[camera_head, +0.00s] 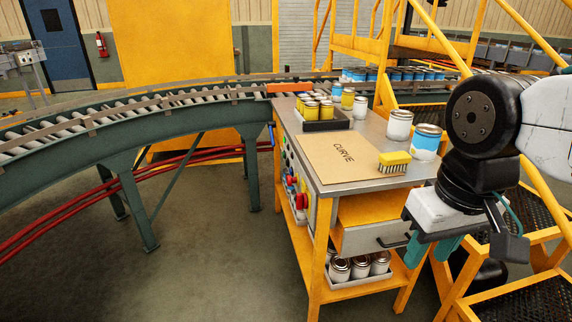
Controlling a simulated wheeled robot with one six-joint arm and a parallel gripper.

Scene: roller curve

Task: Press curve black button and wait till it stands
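The curved roller conveyor (130,115) sweeps from the left edge toward the back middle. A workbench (375,185) stands at its end, with a board marked "CURVE" (330,170) on top. A control panel (293,185) with several small coloured buttons and red parts is on the bench's left side. It is seen at a steep angle, and I cannot pick out a black button on it. My gripper (433,254) hangs to the right of the bench, near the open drawer, pointing down. Its teal fingers are apart with nothing between them. It is well away from the panel.
Yellow cans in a dark tray (325,124), loose cans (399,125) and a yellow brush (393,162) are on the bench. A drawer (375,235) sticks out in front. Yellow stairs (510,245) crowd the right. The floor (215,260) left of the bench is clear.

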